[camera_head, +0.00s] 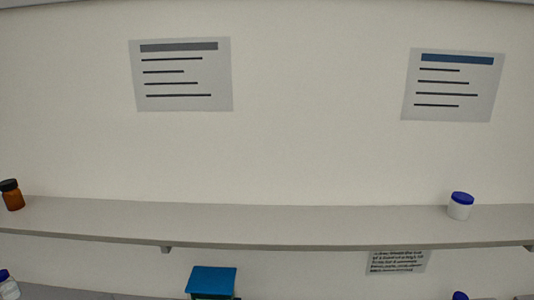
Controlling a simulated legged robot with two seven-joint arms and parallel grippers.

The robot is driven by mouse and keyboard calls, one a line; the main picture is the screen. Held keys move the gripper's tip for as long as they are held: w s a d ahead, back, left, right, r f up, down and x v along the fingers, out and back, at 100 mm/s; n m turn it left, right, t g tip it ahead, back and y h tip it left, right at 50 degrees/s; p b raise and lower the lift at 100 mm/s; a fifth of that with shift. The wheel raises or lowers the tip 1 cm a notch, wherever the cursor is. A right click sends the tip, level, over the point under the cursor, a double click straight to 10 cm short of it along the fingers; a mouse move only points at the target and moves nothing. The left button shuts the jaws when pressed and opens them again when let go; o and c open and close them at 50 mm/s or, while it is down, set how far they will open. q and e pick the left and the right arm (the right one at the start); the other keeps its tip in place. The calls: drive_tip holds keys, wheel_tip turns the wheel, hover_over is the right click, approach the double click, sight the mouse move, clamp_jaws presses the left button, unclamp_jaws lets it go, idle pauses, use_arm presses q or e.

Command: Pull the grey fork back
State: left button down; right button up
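No grey fork shows in the head view. Neither of my grippers is in the picture. The head view takes in mostly a pale wall and a long grey shelf (290,222). Below the shelf, a blue flat-topped object (212,281) shows at the bottom edge, with its lower part cut off by the frame. I cannot tell whether it belongs to the membrane rig.
A brown bottle with a black cap (13,196) stands at the shelf's left end, and a white jar with a blue lid (460,206) near its right end. Another blue-capped container (8,287) shows at the bottom left. The shelf's middle is clear.

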use_arm(q)
drive_tip(key=shift+d, duration=0.75)
drive_tip(key=shift+a+p, duration=0.3)
drive_tip(key=shift+a, duration=0.3)
drive_tip(key=shift+r, duration=0.1)
wheel_tip(320, 180, up, 8)
drive_tip(key=p, duration=0.7)
